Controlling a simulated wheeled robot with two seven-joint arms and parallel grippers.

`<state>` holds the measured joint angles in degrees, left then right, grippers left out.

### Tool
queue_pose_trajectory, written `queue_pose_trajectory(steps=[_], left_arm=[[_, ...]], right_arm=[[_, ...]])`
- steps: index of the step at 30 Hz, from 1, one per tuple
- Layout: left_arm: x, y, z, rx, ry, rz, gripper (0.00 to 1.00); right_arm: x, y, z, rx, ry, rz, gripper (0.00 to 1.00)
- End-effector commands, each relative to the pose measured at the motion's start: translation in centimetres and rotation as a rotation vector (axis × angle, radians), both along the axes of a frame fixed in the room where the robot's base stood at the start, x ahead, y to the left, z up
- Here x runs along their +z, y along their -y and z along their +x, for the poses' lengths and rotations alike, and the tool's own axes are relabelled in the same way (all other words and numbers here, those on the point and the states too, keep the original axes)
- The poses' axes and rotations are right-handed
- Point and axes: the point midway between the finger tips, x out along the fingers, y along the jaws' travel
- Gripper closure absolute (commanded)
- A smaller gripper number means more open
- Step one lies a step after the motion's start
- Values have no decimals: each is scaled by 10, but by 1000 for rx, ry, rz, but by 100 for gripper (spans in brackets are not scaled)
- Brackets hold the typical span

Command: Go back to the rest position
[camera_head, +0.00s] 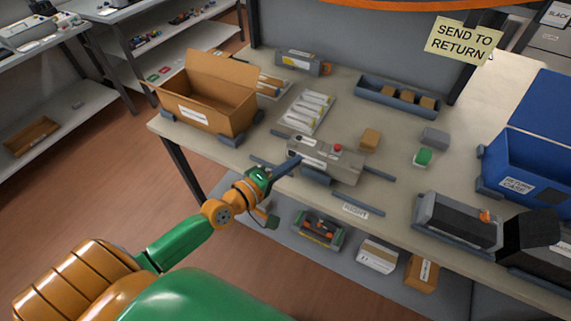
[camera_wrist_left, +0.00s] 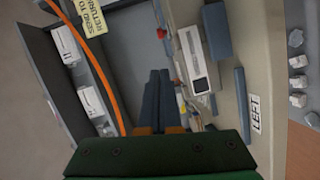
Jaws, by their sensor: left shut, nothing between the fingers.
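My left gripper (camera_head: 292,163) reaches in from the lower left over the front part of the workbench. Its dark blue-grey fingers are together and hold nothing. They overlap the left end of a grey device (camera_head: 335,163) with a red button in the head view; I cannot tell whether they touch it. In the left wrist view the closed fingers of my left gripper (camera_wrist_left: 160,97) point away over the bench, with a pale boxy unit (camera_wrist_left: 194,60) to their right. My right gripper is not in view.
An open cardboard box (camera_head: 207,100) stands at the bench's left corner. A blue return case (camera_head: 525,170) and a black-grey machine (camera_head: 458,222) stand at the right. A grey tray (camera_head: 365,93) lies at the back. Open floor (camera_head: 110,185) lies left.

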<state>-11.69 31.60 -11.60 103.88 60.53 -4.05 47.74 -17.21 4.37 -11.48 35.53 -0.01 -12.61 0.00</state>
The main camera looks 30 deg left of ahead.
Motion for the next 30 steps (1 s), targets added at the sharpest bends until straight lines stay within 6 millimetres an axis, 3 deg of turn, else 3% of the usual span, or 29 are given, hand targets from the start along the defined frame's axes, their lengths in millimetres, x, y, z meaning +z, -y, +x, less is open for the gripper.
queue_pose_trajectory(steps=[6,20,23,26,27,29,30], left_arm=[[2,-6,-17,0,0,1,100],[0,-7,-17,2,-3,8,100],[-37,-19,-21,26,-56,126,100],[-123,-40,-46,23,-202,403,100],[-162,-47,-65,-9,-278,533,100],[-215,-52,-102,-91,-392,712,100],[-247,-52,-130,-167,-467,820,100]], right_arm=[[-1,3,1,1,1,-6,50],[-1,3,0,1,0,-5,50],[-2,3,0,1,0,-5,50],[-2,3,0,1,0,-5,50],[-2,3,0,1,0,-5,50],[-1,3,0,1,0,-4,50],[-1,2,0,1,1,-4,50]])
